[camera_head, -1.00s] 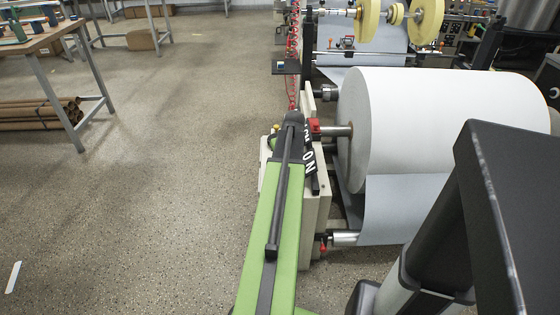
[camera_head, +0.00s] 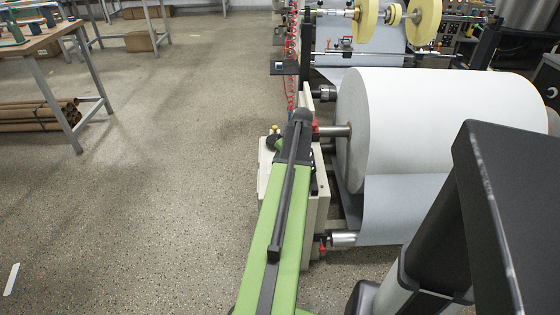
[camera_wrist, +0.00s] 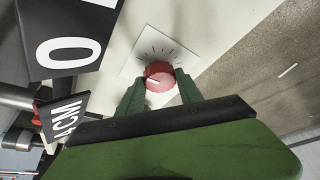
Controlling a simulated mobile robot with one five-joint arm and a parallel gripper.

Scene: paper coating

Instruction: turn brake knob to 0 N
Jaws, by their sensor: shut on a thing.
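In the head view my green arm reaches to the machine's pale side frame (camera_head: 318,215). The arm hides the knob and the fingertips there.
A large white paper roll (camera_head: 440,120) is right of the arm. Black signs with white lettering (camera_wrist: 68,50) stand close left of the gripper in the wrist view. A workbench (camera_head: 40,42) is at far left. The floor (camera_head: 170,190) between is clear.

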